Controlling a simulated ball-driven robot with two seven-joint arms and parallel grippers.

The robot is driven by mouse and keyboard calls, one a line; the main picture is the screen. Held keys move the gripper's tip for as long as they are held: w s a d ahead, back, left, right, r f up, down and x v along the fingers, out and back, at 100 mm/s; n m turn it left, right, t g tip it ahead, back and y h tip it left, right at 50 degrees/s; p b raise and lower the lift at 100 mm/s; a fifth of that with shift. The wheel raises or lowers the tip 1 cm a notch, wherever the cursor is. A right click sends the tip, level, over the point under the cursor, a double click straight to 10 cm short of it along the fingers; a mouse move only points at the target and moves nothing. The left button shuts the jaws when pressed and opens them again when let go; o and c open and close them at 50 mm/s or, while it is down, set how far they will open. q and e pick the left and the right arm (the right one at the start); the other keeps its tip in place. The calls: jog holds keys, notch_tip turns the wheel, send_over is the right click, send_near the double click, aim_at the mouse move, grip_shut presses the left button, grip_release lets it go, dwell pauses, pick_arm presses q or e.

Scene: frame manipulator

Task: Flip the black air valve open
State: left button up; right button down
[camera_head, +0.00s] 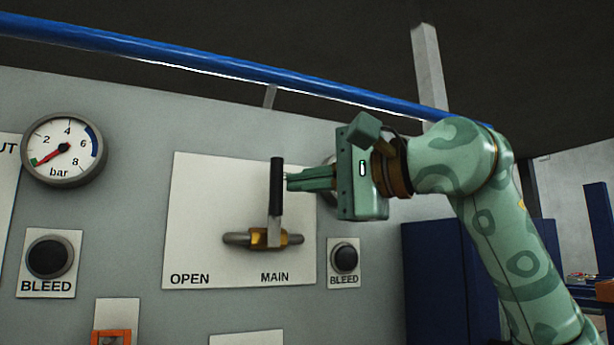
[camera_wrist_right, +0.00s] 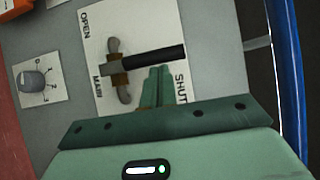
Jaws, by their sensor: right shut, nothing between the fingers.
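The black air valve handle (camera_head: 276,187) stands upright on its brass body (camera_head: 268,238), which sits on a short horizontal pipe. The white plate (camera_head: 195,220) behind it reads OPEN at lower left and MAIN below the valve. In the right wrist view the handle (camera_wrist_right: 155,59) lies across the picture, and SHUT is on the plate beside it. My right gripper (camera_head: 289,180) is shut and empty, its fingertips just right of the handle's grip. They (camera_wrist_right: 160,72) are very close to the handle; I cannot tell whether they touch. My left gripper is out of view.
A bar gauge (camera_head: 64,149) and a BLEED button (camera_head: 48,258) are to the left. Another BLEED button (camera_head: 344,258) is right of the plate. A blue pipe (camera_head: 230,68) runs above the panel. The plate left of the handle is clear.

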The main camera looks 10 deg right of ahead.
jog(key=shift+r, duration=0.1)
dwell(0.3)
jog(key=shift+a+r+n+p, duration=0.15)
jog(key=shift+n+p, duration=0.15)
jog(key=shift+p, duration=0.4)
jog(key=shift+s, duration=0.1)
